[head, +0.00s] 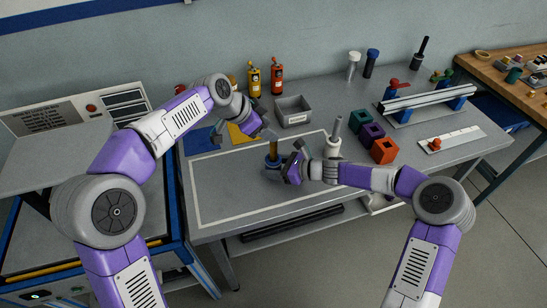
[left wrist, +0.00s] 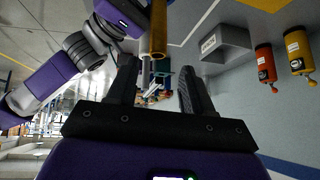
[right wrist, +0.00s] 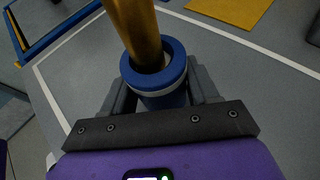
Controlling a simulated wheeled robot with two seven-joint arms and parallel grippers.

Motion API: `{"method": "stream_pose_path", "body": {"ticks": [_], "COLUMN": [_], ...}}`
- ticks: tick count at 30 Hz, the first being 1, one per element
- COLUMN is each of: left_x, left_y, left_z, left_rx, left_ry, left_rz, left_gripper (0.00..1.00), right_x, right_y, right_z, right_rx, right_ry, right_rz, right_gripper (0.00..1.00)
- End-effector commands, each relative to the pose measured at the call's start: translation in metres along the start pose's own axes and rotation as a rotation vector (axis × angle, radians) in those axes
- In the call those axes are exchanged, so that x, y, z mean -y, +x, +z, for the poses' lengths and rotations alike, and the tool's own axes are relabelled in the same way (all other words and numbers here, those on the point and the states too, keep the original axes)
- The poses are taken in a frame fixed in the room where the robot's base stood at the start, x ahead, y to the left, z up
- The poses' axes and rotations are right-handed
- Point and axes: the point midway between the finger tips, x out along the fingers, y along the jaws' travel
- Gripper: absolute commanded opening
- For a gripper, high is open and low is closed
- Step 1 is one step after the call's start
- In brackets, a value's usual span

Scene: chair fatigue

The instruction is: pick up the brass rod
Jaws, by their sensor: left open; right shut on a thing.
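The brass rod (head: 273,150) stands upright in a blue collar (head: 272,164) on the grey bench. In the right wrist view the rod (right wrist: 137,30) rises out of the round blue collar (right wrist: 160,98). My right gripper (head: 285,171) is shut on the blue collar, low beside the bench; its fingertips are partly hidden behind the collar. My left gripper (head: 268,134) is open near the rod's upper end.
A grey bin (head: 293,111), an orange bottle (head: 277,77) and a yellow bottle (head: 253,79) stand behind. Teal, purple and orange blocks (head: 384,151) and a white holder with a grey rod (head: 333,146) stand at right. The white-outlined bench area (head: 225,185) is clear at front left.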

Motion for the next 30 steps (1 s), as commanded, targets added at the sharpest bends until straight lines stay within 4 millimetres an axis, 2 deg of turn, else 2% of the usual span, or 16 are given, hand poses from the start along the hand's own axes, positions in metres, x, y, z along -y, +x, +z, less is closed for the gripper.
{"method": "stream_pose_path", "body": {"ticks": [3, 6, 13, 23, 26, 29, 30], "left_x": [-0.01, -0.007, -0.011, -0.037, -0.05, -0.06, -0.061], "left_y": [-0.001, 0.013, 0.028, 0.023, 0.016, 0.013, 0.019], "left_z": [-0.026, -0.024, -0.024, -0.025, -0.023, -0.012, 0.004], "left_rx": [-0.113, -0.157, -0.298, -0.563, -0.654, -0.73, -0.738], "left_ry": [-0.021, -0.056, -0.122, -0.195, -0.219, -0.245, -0.264], "left_rz": [-0.086, -0.158, -0.313, -0.474, -0.506, -0.531, -0.542], "left_gripper": [0.51, 0.51, 0.51, 0.51, 0.51, 0.51, 0.51], "right_x": [0.0, 0.0, 0.0, 0.0, 0.0, 0.0, 0.0], "right_y": [0.0, 0.0, 0.0, 0.0, 0.0, 0.0, 0.0], "right_z": [0.0, 0.0, 0.0, 0.0, 0.0, 0.0, 0.0], "right_rx": [0.0, 0.0, 0.0, 0.0, 0.0, 0.0, 0.0], "right_ry": [0.0, 0.0, 0.0, 0.0, 0.0, 0.0, 0.0], "right_rz": [0.0, 0.0, 0.0, 0.0, 0.0, 0.0, 0.0], "right_gripper": [0.27, 0.27, 0.27, 0.27, 0.27, 0.27, 0.27]}}
